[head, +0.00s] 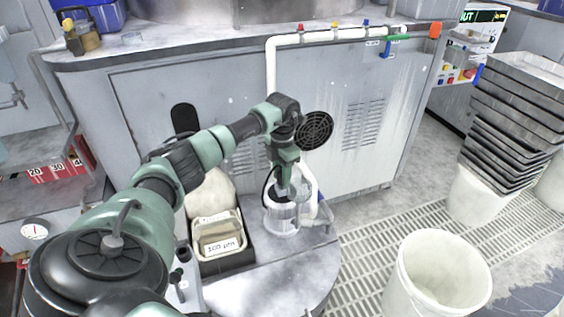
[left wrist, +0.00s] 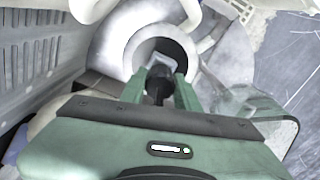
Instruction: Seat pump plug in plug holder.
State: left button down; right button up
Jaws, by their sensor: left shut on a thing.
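My left gripper (head: 284,184) points down over the machine's low round ledge and is shut on the pump plug. In the left wrist view the dark pump plug (left wrist: 158,86) sits between the two green fingers (left wrist: 159,92). A paler end of it lies over the dark round opening of a grey cup-like ring, which looks like the plug holder (left wrist: 113,52). In the head view this holder (head: 280,219) stands right below the gripper. I cannot tell how deep the plug is in the opening. My right gripper is not in view.
A black tray with a labelled tub (head: 221,247) stands left of the holder. A white pipe (head: 271,70) runs down the cabinet behind. A clear cup (left wrist: 262,112) lies beside the gripper in the wrist view. A white bucket (head: 437,277) stands on the floor grating at right.

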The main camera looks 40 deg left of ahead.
pick_arm(q)
jog(key=shift+f+b, duration=0.3)
jog(key=shift+f, duration=0.45)
jog(key=c, duration=0.9)
grip_release()
jog(key=shift+c, duration=0.2)
notch_tip(320, 180, up, 3)
jog(key=shift+r+p, duration=0.15)
jog(key=shift+p, duration=0.3)
notch_tip(320, 180, up, 4)
jog(key=shift+f+p, duration=0.1)
jog(key=shift+p, duration=0.2)
jog(key=shift+r, duration=0.4)
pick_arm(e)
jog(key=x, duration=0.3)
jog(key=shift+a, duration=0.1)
